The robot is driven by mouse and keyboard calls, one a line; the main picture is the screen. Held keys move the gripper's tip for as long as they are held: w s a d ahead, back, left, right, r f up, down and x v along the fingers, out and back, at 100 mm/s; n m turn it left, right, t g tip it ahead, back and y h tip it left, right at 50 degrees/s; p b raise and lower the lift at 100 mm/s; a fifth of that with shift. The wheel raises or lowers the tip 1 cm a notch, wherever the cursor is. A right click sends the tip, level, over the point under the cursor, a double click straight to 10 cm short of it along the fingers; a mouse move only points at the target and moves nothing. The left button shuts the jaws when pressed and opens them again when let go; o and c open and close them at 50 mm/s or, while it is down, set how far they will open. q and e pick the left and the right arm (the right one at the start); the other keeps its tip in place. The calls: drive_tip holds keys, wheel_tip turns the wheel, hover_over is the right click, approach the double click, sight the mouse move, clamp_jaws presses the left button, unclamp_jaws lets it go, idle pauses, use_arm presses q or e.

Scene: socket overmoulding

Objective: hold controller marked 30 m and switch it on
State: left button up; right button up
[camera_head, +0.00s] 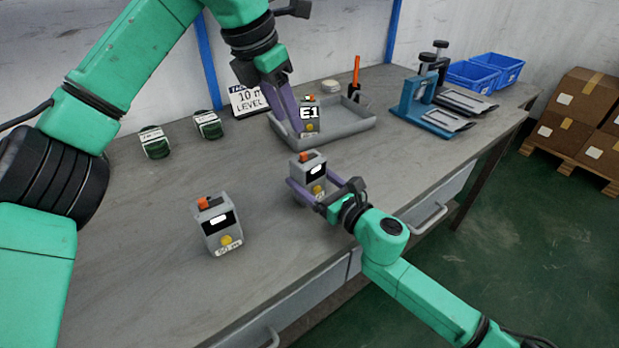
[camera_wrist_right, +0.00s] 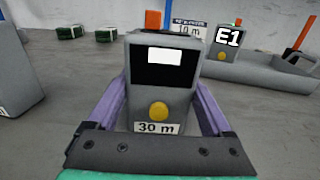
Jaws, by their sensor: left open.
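The grey controller marked 30 m (camera_wrist_right: 158,85) stands upright in the right wrist view, with a yellow button, an orange switch on top and a dark panel with a white patch. In the head view it (camera_head: 310,168) is near the bench's middle. My right gripper (camera_wrist_right: 162,112) has a purple finger against each side of it; it also shows in the head view (camera_head: 312,192). Whether the controller's base touches the bench is unclear. My left gripper (camera_head: 290,118) is open, reaching down at the tray beside the controller tagged E1 (camera_head: 310,124); its fingertips are partly hidden.
A grey tray (camera_head: 345,132) holds the E1 controller. Bare bench lies between the 50 m controller and the tray.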

drive_tip(key=c, duration=0.5)
use_arm(q)
drive_tip(key=c, duration=0.3)
use_arm(e)
drive_tip(key=shift+c, duration=0.7)
use_arm(q)
drive_tip(key=shift+a+f, duration=0.15)
drive_tip(key=shift+a, duration=0.1)
clamp_jaws()
use_arm(e)
drive_tip(key=shift+a, duration=0.1)
use_arm(q)
drive_tip(key=s+a+f+t+h, duration=0.2)
drive_tip(key=s+a+t+h, duration=0.1)
drive_tip(key=s+a, duration=0.3)
drive_tip(key=shift+s+a+h, duration=0.3)
drive_tip(key=shift+a+h, duration=0.2)
drive_tip(key=shift+a, duration=0.4)
